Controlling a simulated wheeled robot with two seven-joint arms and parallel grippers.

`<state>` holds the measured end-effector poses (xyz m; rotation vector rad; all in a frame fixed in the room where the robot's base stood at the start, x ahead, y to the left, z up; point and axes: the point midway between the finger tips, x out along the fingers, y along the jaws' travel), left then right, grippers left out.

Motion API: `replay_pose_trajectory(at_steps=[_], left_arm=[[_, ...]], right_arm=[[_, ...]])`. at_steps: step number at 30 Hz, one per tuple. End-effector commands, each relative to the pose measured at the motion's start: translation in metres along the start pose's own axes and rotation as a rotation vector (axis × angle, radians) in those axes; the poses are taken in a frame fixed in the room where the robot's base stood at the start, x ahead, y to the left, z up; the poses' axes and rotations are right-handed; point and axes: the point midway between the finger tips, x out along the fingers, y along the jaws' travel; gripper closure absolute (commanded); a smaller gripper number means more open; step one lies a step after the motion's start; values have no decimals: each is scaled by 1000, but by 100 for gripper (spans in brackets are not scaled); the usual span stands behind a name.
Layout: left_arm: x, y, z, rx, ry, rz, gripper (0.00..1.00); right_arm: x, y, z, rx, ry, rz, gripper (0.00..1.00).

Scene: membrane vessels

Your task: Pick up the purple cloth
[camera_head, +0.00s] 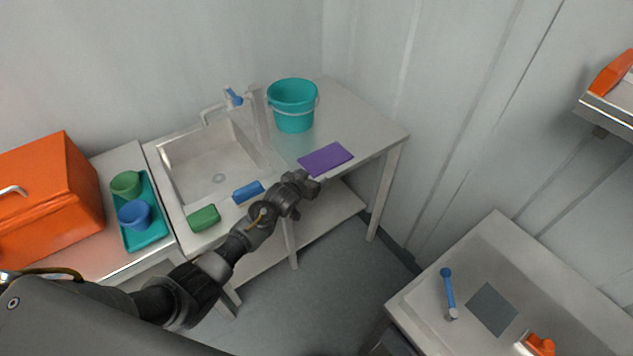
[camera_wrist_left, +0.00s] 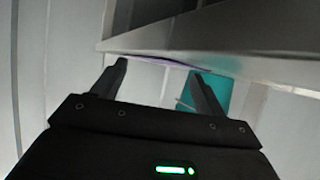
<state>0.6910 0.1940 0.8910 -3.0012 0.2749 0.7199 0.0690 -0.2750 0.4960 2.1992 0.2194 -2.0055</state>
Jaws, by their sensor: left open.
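The purple cloth (camera_head: 326,159) lies flat on the metal table, right of the sink and near the table's front edge. In the left wrist view it shows as a thin purple strip (camera_wrist_left: 165,62) along the table edge, seen almost edge-on. My left gripper (camera_head: 313,183) is just in front of the cloth's near side in the head view. In the left wrist view its two fingers (camera_wrist_left: 158,80) are apart, with nothing between them, and the cloth shows beyond the fingertips. Whether a finger touches the cloth I cannot tell. My right gripper is not in view.
A teal bucket (camera_head: 293,105) stands behind the cloth. A blue sponge (camera_head: 248,192) and a green sponge (camera_head: 203,218) lie along the front of the sink (camera_head: 174,172). A tray (camera_head: 146,239) with cups and an orange box (camera_head: 47,195) are at the left.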

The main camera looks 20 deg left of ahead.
Motion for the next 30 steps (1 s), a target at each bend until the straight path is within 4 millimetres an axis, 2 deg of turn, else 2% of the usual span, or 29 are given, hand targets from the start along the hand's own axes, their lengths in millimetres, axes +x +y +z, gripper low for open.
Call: replay_pose_trajectory(at_steps=[1, 6, 24, 30], left_arm=[[7, 0, 2, -1, 2, 1, 27], [16, 1, 0, 0, 1, 1, 27], [21, 0, 0, 0, 0, 1, 27], [20, 0, -1, 0, 0, 1, 40]], right_arm=[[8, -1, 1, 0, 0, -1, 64], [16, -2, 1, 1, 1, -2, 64], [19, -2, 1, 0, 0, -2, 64], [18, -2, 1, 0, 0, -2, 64]])
